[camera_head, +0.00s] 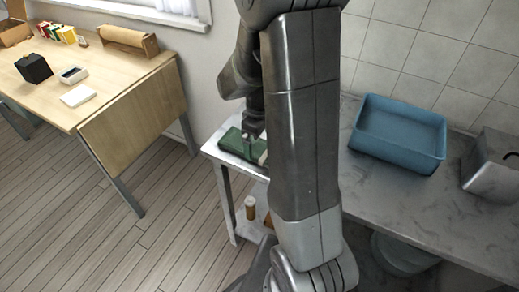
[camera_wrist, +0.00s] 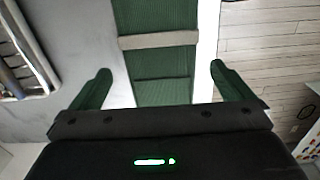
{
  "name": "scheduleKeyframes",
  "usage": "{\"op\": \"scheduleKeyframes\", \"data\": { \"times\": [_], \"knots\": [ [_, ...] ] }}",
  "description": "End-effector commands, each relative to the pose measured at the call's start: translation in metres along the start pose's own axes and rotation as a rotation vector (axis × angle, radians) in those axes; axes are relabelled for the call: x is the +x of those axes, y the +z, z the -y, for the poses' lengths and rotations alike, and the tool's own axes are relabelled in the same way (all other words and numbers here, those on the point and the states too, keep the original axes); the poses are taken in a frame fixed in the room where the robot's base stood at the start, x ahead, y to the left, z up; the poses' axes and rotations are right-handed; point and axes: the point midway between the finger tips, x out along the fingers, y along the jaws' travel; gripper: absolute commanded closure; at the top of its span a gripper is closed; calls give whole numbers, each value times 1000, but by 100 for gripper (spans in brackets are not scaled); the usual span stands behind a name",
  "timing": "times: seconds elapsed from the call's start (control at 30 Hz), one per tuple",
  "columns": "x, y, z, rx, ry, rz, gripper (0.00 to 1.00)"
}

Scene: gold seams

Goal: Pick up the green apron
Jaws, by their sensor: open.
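The green apron (camera_head: 234,143) lies folded on the end of a narrow white shelf unit, partly hidden by my arm in the head view. In the wrist view the apron (camera_wrist: 155,70) is a flat green bundle with a pale band (camera_wrist: 158,39) across it. My gripper (camera_head: 252,133) is over the apron in the head view. In the wrist view my gripper (camera_wrist: 159,80) is open, with one finger on each side of the apron's near part. I see nothing held between the fingers, and I cannot tell how far they are above the shelf top.
The white shelf unit (camera_head: 213,149) has orange-brown bottles (camera_head: 250,207) on its lower level. A blue basin (camera_head: 398,130) and a metal box (camera_head: 493,165) stand on the grey counter to the right. A wooden table (camera_head: 130,82) with small items stands left. The floor between is clear.

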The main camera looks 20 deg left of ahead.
Motion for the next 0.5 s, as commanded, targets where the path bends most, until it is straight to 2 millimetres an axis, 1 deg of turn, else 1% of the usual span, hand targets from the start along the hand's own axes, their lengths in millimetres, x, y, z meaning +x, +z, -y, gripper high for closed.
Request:
{"op": "scheduleKeyframes", "data": {
  "times": [0.1,0.2,0.3,0.5],
  "knots": [
    [17,0,0,0,-3,3,0],
    [26,0,-1,0,-1,2,0],
    [29,0,-1,0,0,0,0],
    [30,0,-1,0,0,0,0]
  ]
}}
